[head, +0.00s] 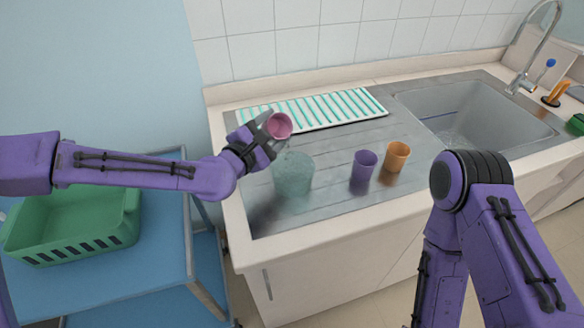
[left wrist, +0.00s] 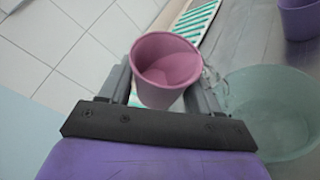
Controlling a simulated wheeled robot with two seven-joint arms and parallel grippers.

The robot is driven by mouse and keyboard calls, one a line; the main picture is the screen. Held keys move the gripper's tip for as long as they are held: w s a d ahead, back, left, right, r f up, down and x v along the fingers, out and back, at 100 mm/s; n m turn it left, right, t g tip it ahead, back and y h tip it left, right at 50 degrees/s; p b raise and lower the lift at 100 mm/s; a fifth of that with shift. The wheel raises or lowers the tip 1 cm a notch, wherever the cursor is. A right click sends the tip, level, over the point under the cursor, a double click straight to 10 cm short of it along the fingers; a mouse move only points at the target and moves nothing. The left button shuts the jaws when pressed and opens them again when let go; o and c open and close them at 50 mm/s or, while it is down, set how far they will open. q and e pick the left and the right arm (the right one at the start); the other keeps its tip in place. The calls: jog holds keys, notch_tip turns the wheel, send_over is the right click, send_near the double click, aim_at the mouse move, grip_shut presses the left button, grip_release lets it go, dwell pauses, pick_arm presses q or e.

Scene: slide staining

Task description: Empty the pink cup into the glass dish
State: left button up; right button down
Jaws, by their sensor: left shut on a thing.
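The pink cup (head: 279,126) is held in my left gripper (head: 268,128), which is shut on it, above the draining board. In the left wrist view the pink cup (left wrist: 166,70) sits between the two fingers, with its open mouth facing the camera. Pink shows inside it; I cannot tell the contents from the wall. The glass dish (head: 293,174), greenish and see-through, stands on the steel board just below and to the right of the cup. It also shows at the right in the left wrist view (left wrist: 268,115). My right gripper is out of view; only my right arm shows.
A purple cup (head: 363,166) and an orange cup (head: 397,157) stand right of the dish. A white and green striped rack (head: 318,108) lies behind. The sink (head: 475,115) and tap (head: 530,60) are at the right. A green basket (head: 75,222) is on the blue trolley at left.

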pick_arm(q)
jog(key=shift+r+m+b, duration=0.2)
jog(key=shift+m+b, duration=0.2)
jog(key=shift+m, duration=0.1)
dwell(0.3)
jog(key=shift+f+m+t+b, duration=0.15)
jog(key=shift+m+t+b, duration=0.15)
jog(key=shift+b, duration=0.2)
jog(key=shift+f+m+h+b, duration=0.2)
jog(key=shift+m+h+b, duration=0.1)
jog(key=shift+b, duration=0.25)
jog(key=shift+f+b, duration=0.2)
jog(key=shift+b, duration=0.3)
jog(key=shift+r+m+t, duration=0.2)
jog(key=shift+m+t, duration=0.1)
jog(key=shift+m, duration=0.1)
jog(key=shift+s+d+r+m+b, duration=0.1)
jog(key=shift+r+m+b, duration=0.05)
jog(key=shift+m+b, duration=0.2)
